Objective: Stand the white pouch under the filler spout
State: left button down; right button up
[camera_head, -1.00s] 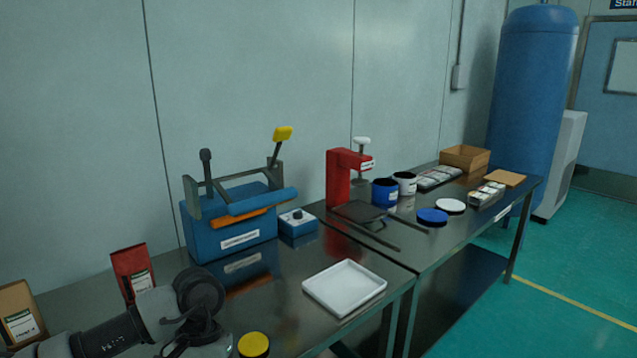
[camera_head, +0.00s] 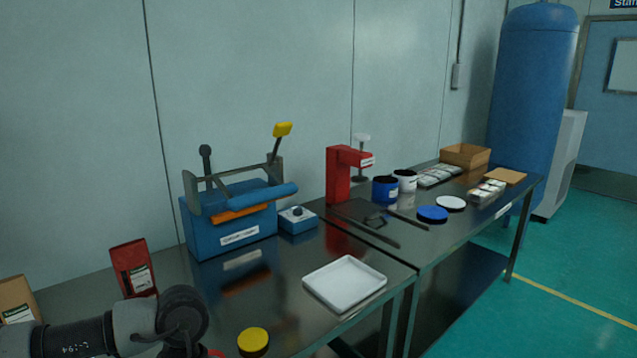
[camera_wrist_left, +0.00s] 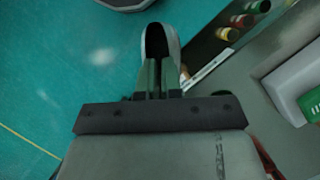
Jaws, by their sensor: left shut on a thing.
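My left gripper (camera_wrist_left: 162,92) shows in the left wrist view, with its fingers shut on a pale, narrow pouch. I cannot make out a filler spout for certain. A red stand (camera_head: 337,178) with an overhanging arm stands on the far table. My right gripper is not in view.
A blue machine (camera_head: 225,232) with a yellow-tipped lever, a red pouch (camera_head: 134,268), a white tray (camera_head: 345,284) and a yellow lid (camera_head: 253,341) are on the near table. Blue and white pots stand beside the red stand. Bare tabletop lies around the tray.

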pick_arm(q)
jog(key=s+f, duration=0.2)
jog(key=f, duration=0.1)
jog(key=shift+s+f, duration=0.25)
jog(key=shift+s, duration=0.15)
jog(key=shift+w+r, duration=0.1)
dwell(0.9)
